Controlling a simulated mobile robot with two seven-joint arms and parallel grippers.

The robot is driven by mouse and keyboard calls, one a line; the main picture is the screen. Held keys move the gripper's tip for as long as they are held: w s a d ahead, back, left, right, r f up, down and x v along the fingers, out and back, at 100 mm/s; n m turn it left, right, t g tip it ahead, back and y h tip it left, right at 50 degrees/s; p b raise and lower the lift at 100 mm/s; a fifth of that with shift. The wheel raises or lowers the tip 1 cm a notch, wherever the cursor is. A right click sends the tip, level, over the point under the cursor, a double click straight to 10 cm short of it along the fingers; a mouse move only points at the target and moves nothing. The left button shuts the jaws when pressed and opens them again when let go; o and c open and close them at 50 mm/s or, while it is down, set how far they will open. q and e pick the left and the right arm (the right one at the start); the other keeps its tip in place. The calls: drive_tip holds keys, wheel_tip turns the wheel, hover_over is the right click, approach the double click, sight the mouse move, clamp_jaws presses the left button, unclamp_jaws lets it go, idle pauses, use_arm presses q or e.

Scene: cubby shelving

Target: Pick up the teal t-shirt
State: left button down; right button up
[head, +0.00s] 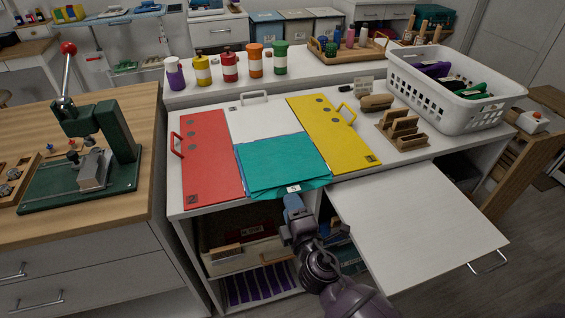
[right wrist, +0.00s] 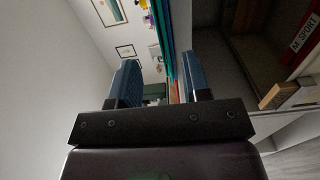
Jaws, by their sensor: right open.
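The teal t-shirt (head: 283,160) lies folded flat on the white cubby top, between the red panel and the yellow panel, its near edge at the front of the top. A small white label with a mark sits at that near edge. My right gripper (head: 293,204) is just in front of and below this edge. In the right wrist view my right gripper (right wrist: 160,82) is open, and the teal t-shirt (right wrist: 166,35) shows edge-on as a thin strip between the lines of its two blue fingers. Contact cannot be told. My left gripper is not in view.
A red panel (head: 207,155) and a yellow panel (head: 335,130) with handles flank the shirt. A white door panel (head: 420,225) sticks out at right. A white basket (head: 450,105) and a wooden rack (head: 403,130) stand right. Open cubbies with bins (head: 240,255) lie below.

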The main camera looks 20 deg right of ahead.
sight(286, 191)
drive_tip(key=shift+w+f, duration=0.1)
drive_tip(key=shift+w, duration=2.5)
drive_tip(key=shift+c, duration=0.2)
clamp_jaws()
